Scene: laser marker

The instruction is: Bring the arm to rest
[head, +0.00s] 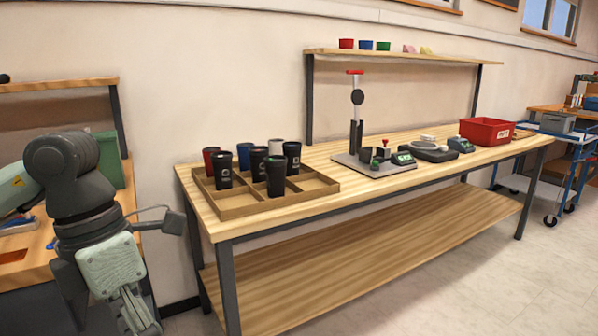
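My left arm comes in from the left edge and hangs down in front of the left bench. What seems to be my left gripper (138,312) points down at the bottom edge of the head view, partly cut off. Its fingertips do not show, so I cannot tell whether it is open or shut, and I see nothing held. It is left of the main workbench (400,181) and apart from it. My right arm and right gripper are not in view.
A wooden divided tray (247,211) holds several dark cups at the bench's left end. A marking device (356,120) with a red top, small devices and a red bin (487,131) stand further right. A shelf (400,55) runs behind. Open floor lies at front right.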

